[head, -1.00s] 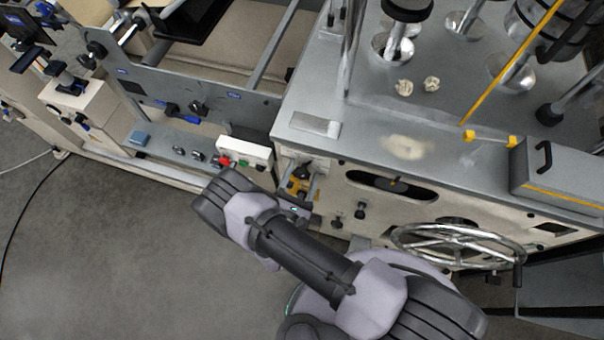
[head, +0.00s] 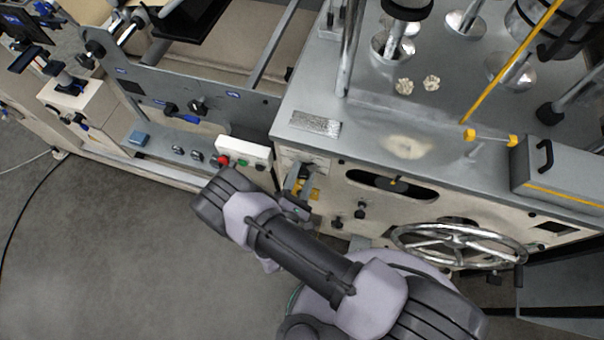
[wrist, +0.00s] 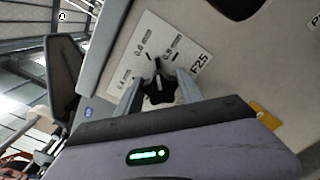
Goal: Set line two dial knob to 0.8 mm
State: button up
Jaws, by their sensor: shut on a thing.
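The dial knob (wrist: 159,88) is a dark, lobed knob on a pale plate (wrist: 195,57) with small printed mm labels and tick marks. In the wrist view, my gripper (wrist: 158,94) has one finger on each side of the knob and is shut on it. In the head view, my gripper (head: 299,185) is at the cream front panel, left of the slot. The knob is hidden there by my wrist.
A white switch box (head: 243,153) with a red button (head: 223,160) sits just left of my gripper. A large handwheel (head: 458,246) and small dark knobs (head: 360,210) are to the right on the panel. Open grey floor (head: 120,250) lies at lower left.

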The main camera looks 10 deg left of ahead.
jog(key=m, duration=0.4)
jog(key=shift+f, duration=0.15)
jog(key=shift+m+b, duration=0.3)
jog(key=shift+m, duration=1.5)
jog(key=shift+f+m, duration=0.1)
jog(key=shift+m, duration=0.2)
jog(key=o, duration=1.4)
